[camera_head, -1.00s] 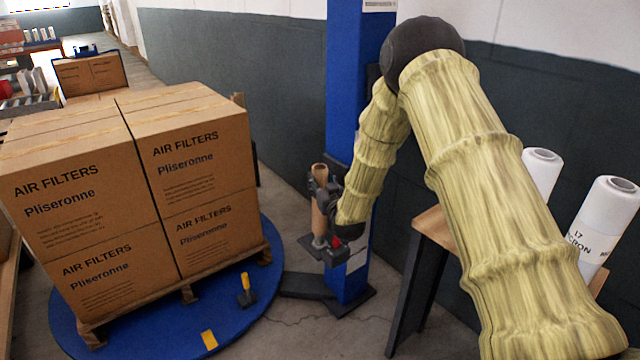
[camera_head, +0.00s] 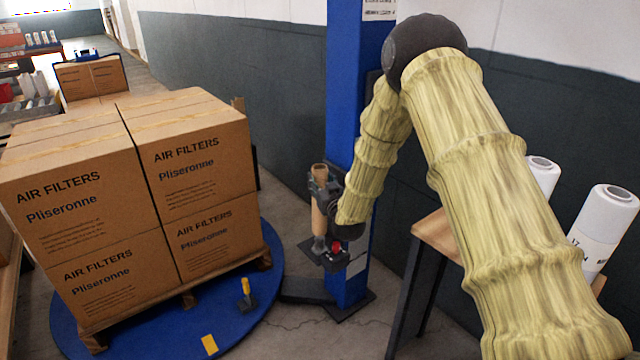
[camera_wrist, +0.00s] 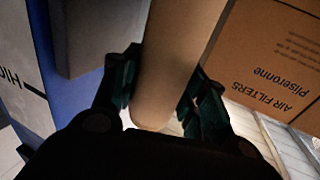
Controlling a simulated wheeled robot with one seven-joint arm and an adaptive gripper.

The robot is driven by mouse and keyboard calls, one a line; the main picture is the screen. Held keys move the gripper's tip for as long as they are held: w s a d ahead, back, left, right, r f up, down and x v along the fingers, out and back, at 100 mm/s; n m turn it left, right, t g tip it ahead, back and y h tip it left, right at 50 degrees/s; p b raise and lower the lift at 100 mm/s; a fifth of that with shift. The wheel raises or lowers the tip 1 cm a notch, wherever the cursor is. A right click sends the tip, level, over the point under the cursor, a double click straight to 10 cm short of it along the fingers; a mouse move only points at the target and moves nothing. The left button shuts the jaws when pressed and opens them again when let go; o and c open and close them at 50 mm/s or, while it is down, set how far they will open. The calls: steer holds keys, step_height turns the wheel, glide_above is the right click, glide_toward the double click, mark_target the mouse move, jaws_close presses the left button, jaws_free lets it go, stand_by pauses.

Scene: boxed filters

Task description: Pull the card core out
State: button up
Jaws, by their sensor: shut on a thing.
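The card core (camera_head: 319,200) is a brown cardboard tube standing upright at the blue wrapper column (camera_head: 345,120). My gripper (camera_head: 325,190) is shut on the core, with its fingers on either side of it. In the wrist view the core (camera_wrist: 175,60) runs between the two dark fingers (camera_wrist: 160,90). A grey spindle part (camera_head: 319,243) shows just below the core, above a dark carriage (camera_head: 328,256) with a red knob. Whether the core's lower end is still around the spindle I cannot tell.
A pallet of boxed air filters (camera_head: 205,160) stands on a blue turntable (camera_head: 270,300) at left. White film rolls (camera_head: 605,225) stand on a wooden-topped stand (camera_head: 432,228) at right. A dark grey wall is behind the column.

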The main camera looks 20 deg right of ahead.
steer(key=shift+r, duration=0.15)
steer(key=shift+r, duration=0.2)
stand_by(0.3)
steer(key=shift+r+p, duration=2.8)
steer(key=shift+r, duration=1.65)
